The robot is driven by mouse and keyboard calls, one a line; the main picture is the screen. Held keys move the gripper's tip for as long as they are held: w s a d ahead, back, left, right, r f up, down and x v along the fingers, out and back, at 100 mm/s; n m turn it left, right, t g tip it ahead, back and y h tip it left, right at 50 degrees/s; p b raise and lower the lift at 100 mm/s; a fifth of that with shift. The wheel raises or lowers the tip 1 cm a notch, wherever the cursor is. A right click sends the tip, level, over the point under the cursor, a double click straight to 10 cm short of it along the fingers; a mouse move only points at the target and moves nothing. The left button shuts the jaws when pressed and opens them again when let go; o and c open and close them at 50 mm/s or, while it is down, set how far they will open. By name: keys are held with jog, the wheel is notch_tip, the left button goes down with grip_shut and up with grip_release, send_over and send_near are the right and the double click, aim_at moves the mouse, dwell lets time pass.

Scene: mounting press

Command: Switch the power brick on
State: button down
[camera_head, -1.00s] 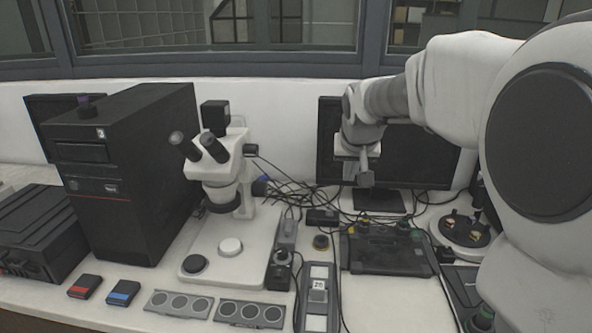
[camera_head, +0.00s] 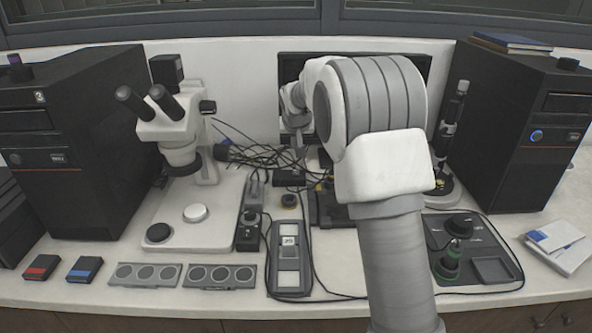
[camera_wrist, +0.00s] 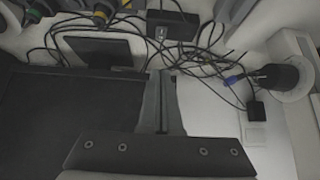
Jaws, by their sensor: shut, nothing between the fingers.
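The power brick (camera_head: 290,177) is a small black box on the bench behind the press area, beside a tangle of black cables. In the wrist view the brick (camera_wrist: 174,24) is near the top centre, with a small light switch-like mark on its near face; its on or off state is too small to tell. My gripper (camera_head: 299,151) is above and behind the brick in the head view, in front of the monitor. In the wrist view my gripper (camera_wrist: 164,76) is shut and empty, its fingertips pointing toward the cables and apart from the brick.
Cables (camera_head: 262,155) lie around the brick. A microscope (camera_head: 178,130) stands to the left and a monitor (camera_head: 408,66) stands behind my arm. Black computer towers (camera_head: 80,135) (camera_head: 520,130) flank the bench.

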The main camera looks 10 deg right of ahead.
send_over(296, 174)
jog(key=f, duration=0.8)
jog(key=shift+s, duration=0.4)
jog(key=shift+s+a+f+b, duration=0.15)
jog(key=shift+f+b, duration=0.25)
jog(key=shift+f, duration=0.85)
jog(key=shift+s+f, duration=0.1)
jog(key=shift+f, duration=0.55)
jog(key=shift+s+f+b, duration=0.15)
jog(key=shift+f+b, duration=0.35)
jog(key=shift+b, duration=0.2)
jog(key=shift+r, duration=0.25)
jog(key=shift+r+p, duration=0.55)
jog(key=shift+r, duration=0.2)
